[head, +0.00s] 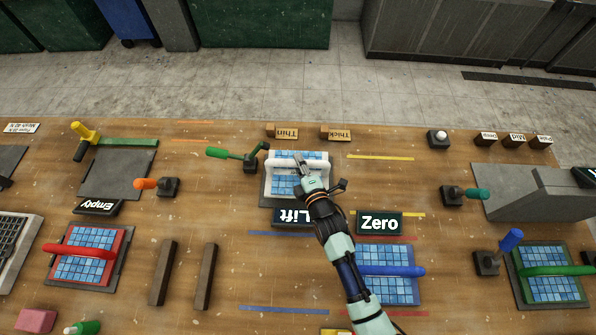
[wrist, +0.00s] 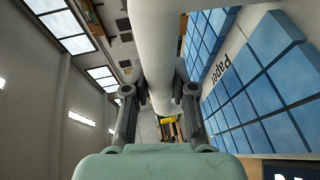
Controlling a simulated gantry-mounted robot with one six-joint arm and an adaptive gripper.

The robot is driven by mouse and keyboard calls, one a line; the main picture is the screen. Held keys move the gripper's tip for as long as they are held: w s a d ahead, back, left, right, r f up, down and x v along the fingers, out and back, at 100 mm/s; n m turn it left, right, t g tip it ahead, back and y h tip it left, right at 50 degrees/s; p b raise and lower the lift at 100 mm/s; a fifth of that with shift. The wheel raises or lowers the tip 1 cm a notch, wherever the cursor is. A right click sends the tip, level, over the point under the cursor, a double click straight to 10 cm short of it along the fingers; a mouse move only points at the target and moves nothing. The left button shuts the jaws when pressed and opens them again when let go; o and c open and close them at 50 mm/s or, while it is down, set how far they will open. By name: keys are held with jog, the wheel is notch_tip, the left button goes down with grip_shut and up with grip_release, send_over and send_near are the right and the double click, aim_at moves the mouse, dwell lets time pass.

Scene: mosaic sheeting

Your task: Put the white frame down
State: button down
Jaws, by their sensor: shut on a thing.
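The white frame (head: 269,184) is in the middle of the bench in the head view, behind the Lift sign (head: 290,216). Blue mosaic tiles (head: 284,187) show inside it. My gripper (head: 300,165) is over it, shut on its white handle. In the wrist view the handle (wrist: 153,45) runs between the two fingers of my gripper (wrist: 158,92). Blue tiles (wrist: 262,90) and a label reading "Paper" (wrist: 222,68) lie at the right there. My arm hides part of the frame. I cannot tell whether its underside touches the surface beneath.
A green lever (head: 232,154) stands close left of the frame. Thin (head: 283,132) and Thick (head: 336,133) blocks are behind it. The Zero sign (head: 380,223) and a blue-handled frame (head: 404,271) are at front right. Two dark bars (head: 205,277) lie front left. Bare bench shows right of the frame.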

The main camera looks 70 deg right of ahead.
jog(key=shift+f+b, duration=0.35)
jog(key=shift+f, duration=1.6)
jog(key=shift+w, duration=0.1)
jog(key=shift+f, duration=0.1)
jog(key=c, duration=1)
grip_release()
jog(key=shift+f, duration=0.1)
jog(key=shift+o, duration=0.2)
jog(key=shift+a+r, duration=0.1)
jog(key=shift+r, duration=0.1)
jog(key=v, duration=1.2)
jog(key=shift+p, duration=0.35)
